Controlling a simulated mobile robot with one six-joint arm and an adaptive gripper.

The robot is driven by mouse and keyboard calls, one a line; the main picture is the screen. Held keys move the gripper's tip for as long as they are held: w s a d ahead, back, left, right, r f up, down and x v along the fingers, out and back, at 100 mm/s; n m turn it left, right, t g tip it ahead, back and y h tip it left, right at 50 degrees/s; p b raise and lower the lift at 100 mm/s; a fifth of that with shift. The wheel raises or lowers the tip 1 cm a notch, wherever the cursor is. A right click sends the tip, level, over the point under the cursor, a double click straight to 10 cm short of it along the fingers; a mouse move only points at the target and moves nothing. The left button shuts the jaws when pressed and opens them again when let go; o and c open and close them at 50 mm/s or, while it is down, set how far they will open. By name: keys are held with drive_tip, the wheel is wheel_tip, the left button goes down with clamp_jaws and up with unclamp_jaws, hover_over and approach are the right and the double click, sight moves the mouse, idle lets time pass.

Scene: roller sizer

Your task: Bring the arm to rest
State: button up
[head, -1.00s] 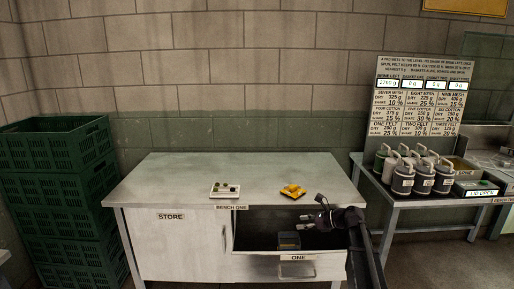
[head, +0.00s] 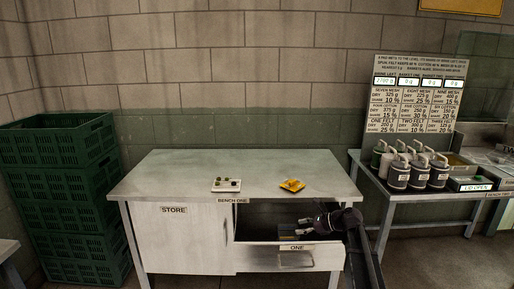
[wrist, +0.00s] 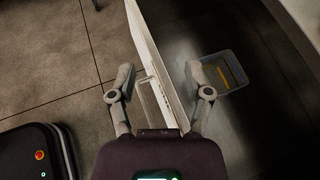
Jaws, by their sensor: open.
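My gripper (head: 303,225) is open, over the open drawer labelled ONE at the right of the bench. In the wrist view my gripper (wrist: 160,84) has its two fingers apart, with the pale drawer front (wrist: 160,65) showing between and beyond them. I cannot tell whether the fingers touch it. In the head view the drawer front (head: 310,262) stands out from the bench. A small grey box (wrist: 227,72) with an orange mark lies inside the drawer, near the right finger; in the head view my gripper partly hides it.
The bench top (head: 240,170) carries a small panel with dark knobs (head: 226,185) and a yellow item (head: 291,185). Green crates (head: 65,190) are stacked at the left. Several canisters (head: 398,175) stand on a side table (head: 440,197) at the right. Floor shows around the bench.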

drive_tip(key=s+f+n+g+h+b, duration=0.3)
drive_tip(key=s+f+n+h+b, duration=0.25)
drive_tip(key=s+f+n, duration=0.7)
drive_tip(key=s+f+n+g+h+b, duration=0.2)
drive_tip(key=s+f+n+h+b, duration=0.4)
drive_tip(key=s, duration=0.9)
wheel_tip(320, 180, up, 20)
drive_tip(key=n+p, duration=0.2)
drive_tip(key=p, duration=2.1)
drive_tip(key=shift+d+f+n, duration=0.2)
drive_tip(key=shift+n, duration=0.15)
